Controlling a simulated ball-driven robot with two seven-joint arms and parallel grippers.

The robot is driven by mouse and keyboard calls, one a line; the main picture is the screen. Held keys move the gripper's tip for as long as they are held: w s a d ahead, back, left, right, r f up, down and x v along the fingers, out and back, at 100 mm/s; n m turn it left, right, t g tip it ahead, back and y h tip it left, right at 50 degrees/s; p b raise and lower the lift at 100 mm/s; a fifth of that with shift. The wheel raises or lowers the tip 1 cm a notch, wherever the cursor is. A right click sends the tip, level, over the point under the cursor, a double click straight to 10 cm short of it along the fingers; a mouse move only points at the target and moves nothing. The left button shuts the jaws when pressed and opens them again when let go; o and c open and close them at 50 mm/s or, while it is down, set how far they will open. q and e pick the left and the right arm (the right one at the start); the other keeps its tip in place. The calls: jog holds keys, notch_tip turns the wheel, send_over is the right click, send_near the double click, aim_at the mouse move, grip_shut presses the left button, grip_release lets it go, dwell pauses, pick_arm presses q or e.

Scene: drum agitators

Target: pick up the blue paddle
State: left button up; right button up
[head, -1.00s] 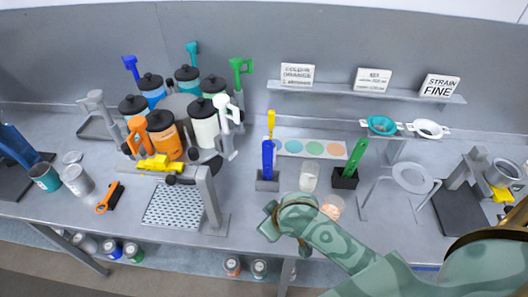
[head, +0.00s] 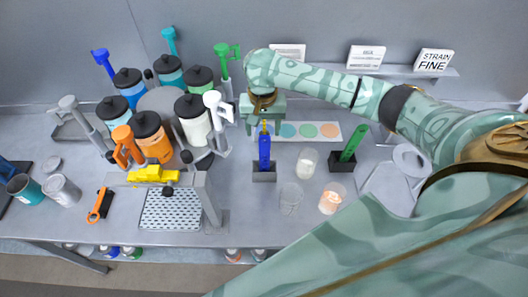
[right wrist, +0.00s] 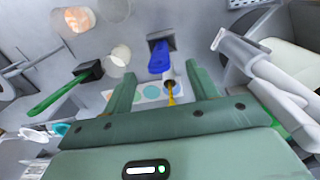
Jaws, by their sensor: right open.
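The blue paddle (head: 264,148) stands upright in a dark holder (head: 264,177) near the middle of the table. My right gripper (head: 264,118) is open and empty, just behind and above the paddle in the head view. In the right wrist view, the blue paddle (right wrist: 160,58) lies ahead of the gap between the fingertips of my right gripper (right wrist: 161,70), apart from both. A yellow-handled tool (right wrist: 170,92) shows between the fingers. My left gripper is not in view.
A green paddle (head: 353,145) stands in its own holder to the right. Clear cups (head: 308,162) stand between and in front. A colour-swatch strip (head: 298,139) lies behind. Lidded paint jars with pumps, including an orange one (head: 150,142), crowd the left.

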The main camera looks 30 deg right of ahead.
aim_at(263, 137)
jog(key=f, duration=0.4)
jog(key=shift+w+f+b, duration=0.25)
jog(key=shift+f+b, duration=0.05)
jog(key=shift+b, duration=0.1)
jog(key=shift+f, duration=0.2)
jog(key=f, duration=0.1)
jog(key=f+b, duration=0.1)
jog(key=f, duration=0.1)
jog(key=d+f, duration=0.1)
jog(key=f, duration=0.1)
jog(key=shift+w+b, duration=0.25)
jog(key=shift+b, duration=0.1)
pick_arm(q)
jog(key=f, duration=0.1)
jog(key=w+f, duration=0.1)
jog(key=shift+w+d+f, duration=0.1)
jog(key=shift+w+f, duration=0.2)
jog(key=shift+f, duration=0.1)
pick_arm(e)
jog(key=shift+r, duration=0.1)
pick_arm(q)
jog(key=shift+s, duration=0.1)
pick_arm(e)
jog(key=c, duration=1.1)
